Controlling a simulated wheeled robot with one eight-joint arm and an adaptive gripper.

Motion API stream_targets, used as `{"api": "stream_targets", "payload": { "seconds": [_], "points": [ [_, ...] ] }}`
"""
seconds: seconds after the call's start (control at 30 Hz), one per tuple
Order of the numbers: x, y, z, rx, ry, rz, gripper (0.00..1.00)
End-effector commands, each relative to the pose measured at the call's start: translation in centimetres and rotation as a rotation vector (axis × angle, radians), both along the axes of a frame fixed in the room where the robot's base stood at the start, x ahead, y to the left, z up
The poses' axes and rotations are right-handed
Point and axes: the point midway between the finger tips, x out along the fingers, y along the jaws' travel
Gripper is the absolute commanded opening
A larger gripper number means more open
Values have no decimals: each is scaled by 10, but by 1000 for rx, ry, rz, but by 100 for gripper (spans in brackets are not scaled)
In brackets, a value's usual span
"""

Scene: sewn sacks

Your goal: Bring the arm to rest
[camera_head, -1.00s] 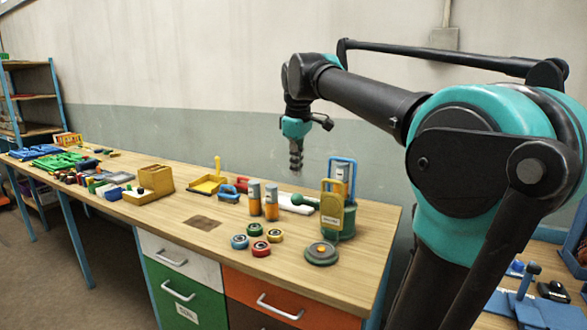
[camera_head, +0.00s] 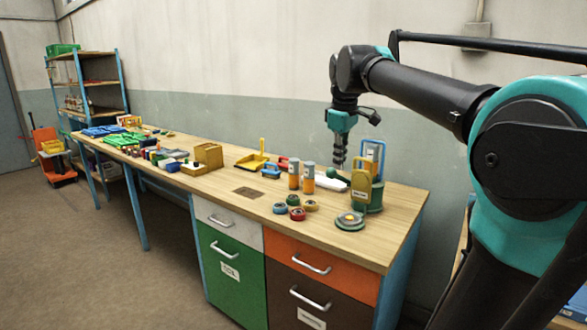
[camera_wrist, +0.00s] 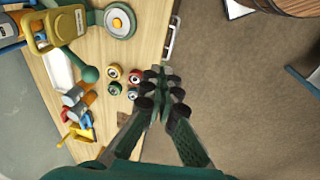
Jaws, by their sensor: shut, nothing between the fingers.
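My gripper (camera_head: 339,157) hangs at the end of my raised arm above the right part of the workbench (camera_head: 225,197), pointing down, in the head view. In the wrist view my gripper (camera_wrist: 163,93) has its dark fingers drawn together with nothing between them. It appears over the bench's front edge there, beside several small coloured rollers (camera_wrist: 134,76). It touches nothing that I can see.
Two orange-and-grey cylinders (camera_head: 301,177), a green-and-yellow device (camera_head: 366,188) and a round green disc (camera_head: 350,221) stand on the bench's right part. Trays and tools fill its left. A shelf (camera_head: 88,85) and an orange trolley (camera_head: 51,155) stand far left. The floor in front is clear.

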Motion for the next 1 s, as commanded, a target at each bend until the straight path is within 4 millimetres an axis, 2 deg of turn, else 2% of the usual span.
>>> {"api": "stream_targets", "payload": {
  "seconds": [0.37, 0.57, 0.67, 0.77, 0.9, 1.0],
  "points": [
    [-4, -10, -52, 30, -22, -119, 0],
    [-14, -19, -100, 60, -41, -229, 0],
    [-25, -25, -135, 83, -56, -306, 0],
    [-44, -34, -180, 113, -73, -410, 0],
    [-81, -46, -246, 163, -101, -571, 0],
    [-112, -53, -288, 199, -120, -679, 0]
  ]
}}
